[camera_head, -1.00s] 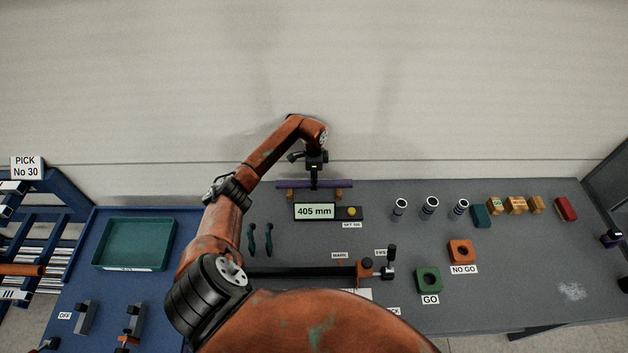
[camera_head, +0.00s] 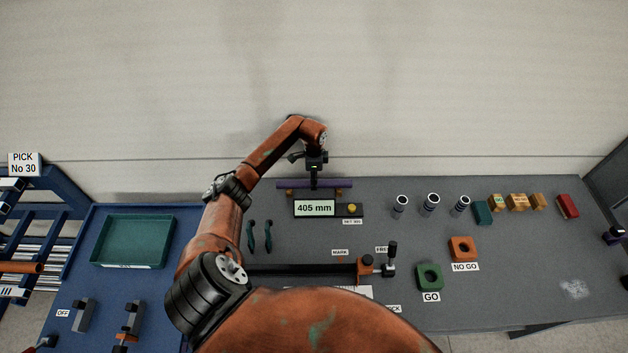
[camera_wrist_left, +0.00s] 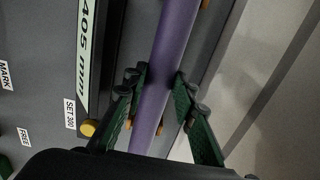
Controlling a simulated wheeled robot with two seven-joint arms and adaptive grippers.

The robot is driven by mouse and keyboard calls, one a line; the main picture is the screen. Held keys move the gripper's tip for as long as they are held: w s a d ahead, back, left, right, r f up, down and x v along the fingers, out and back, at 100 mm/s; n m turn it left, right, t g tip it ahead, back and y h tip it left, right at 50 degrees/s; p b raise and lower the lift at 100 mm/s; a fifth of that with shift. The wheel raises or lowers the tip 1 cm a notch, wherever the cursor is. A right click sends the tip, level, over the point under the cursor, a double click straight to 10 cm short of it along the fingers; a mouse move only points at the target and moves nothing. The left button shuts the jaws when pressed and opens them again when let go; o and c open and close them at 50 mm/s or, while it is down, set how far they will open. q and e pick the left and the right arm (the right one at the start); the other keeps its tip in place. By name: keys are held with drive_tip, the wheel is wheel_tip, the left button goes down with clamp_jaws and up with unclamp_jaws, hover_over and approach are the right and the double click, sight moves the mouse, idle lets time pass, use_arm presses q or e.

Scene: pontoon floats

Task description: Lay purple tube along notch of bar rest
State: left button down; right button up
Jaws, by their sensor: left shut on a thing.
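The purple tube (camera_head: 338,184) lies crosswise at the back of the grey bench, over the bar rest, whose orange-tan supports (camera_head: 343,195) show below its two ends. My left gripper (camera_head: 314,185) comes down on the tube's middle. In the left wrist view the green fingers of the left gripper (camera_wrist_left: 160,82) stand on both sides of the purple tube (camera_wrist_left: 172,50), shut on it. Bits of the orange support (camera_wrist_left: 160,130) show beside the tube there. The tube hides the notches, so I cannot tell whether it touches them. My right gripper is not in view.
A display reading 405 mm (camera_head: 314,208) with a yellow button (camera_head: 352,209) stands just in front of the rest. Several dark-topped cylinders and blocks stand to the right. A green tray (camera_head: 132,241) is at left. The wall is close behind the bench.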

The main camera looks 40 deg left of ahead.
use_arm(q)
drive_tip(key=shift+f, duration=0.1)
drive_tip(key=c, duration=1.5)
unclamp_jaws()
wheel_tip(320, 180, up, 12)
drive_tip(key=shift+f, duration=0.1)
